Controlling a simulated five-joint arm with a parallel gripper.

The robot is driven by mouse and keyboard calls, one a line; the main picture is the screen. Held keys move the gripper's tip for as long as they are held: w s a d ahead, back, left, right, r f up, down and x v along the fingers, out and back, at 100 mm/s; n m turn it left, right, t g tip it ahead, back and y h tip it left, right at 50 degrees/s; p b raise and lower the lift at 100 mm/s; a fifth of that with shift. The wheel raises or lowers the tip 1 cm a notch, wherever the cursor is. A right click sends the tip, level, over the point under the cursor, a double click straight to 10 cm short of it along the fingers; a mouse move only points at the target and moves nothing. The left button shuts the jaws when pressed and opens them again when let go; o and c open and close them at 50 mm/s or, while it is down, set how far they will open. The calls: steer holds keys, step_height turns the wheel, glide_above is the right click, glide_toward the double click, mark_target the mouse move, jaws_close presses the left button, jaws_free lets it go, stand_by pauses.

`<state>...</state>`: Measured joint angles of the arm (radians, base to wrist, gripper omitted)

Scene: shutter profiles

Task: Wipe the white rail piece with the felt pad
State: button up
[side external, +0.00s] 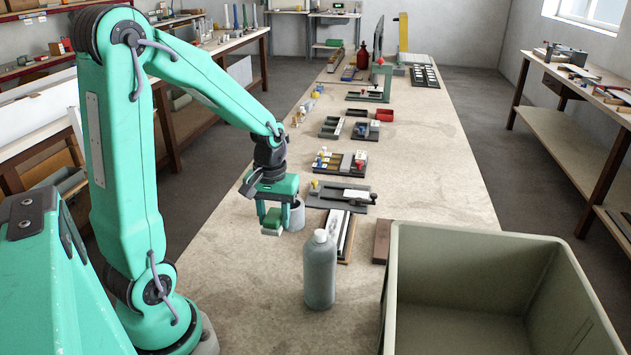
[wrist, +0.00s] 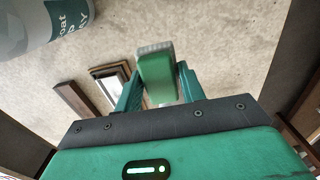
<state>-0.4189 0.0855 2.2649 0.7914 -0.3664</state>
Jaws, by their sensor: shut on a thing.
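My gripper (side external: 274,212) is shut on the felt pad (side external: 273,220), a green block with a pale felt face, held above the table just left of the grey bottle. In the wrist view the pad (wrist: 158,82) sits between the two fingers of my gripper (wrist: 157,88). A long white strip, which looks like the white rail piece (side external: 336,229), lies in a wood-edged tray to the right of the gripper, beside a dark strip. The pad is apart from it. A shorter white piece (side external: 357,194) lies on a dark plate farther back; I cannot tell what it is.
A grey bottle (side external: 320,268) stands upright in front of the tray. A grey cup (side external: 296,214) stands just behind my gripper. A brown block (side external: 382,242) lies right of the tray. A large olive bin (side external: 480,245) fills the front right.

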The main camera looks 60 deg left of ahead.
steer(key=r, duration=0.1)
glide_above(337, 213)
steer(key=s, duration=0.1)
steer(key=shift+w+d, duration=0.1)
steer(key=shift+w, duration=0.35)
steer(key=shift+f, duration=3.4)
steer(key=shift+s+d+f, duration=0.3)
steer(key=shift+d+f, duration=0.05)
steer(key=shift+f, duration=0.2)
steer(key=shift+s+d+f, duration=0.1)
steer(key=shift+s+d, duration=3.85)
steer(key=shift+s, duration=0.1)
steer(key=shift+w+a, duration=4.35)
steer(key=shift+w, duration=0.05)
step_height(337, 213, up, 8)
steer(key=shift+s, duration=0.1)
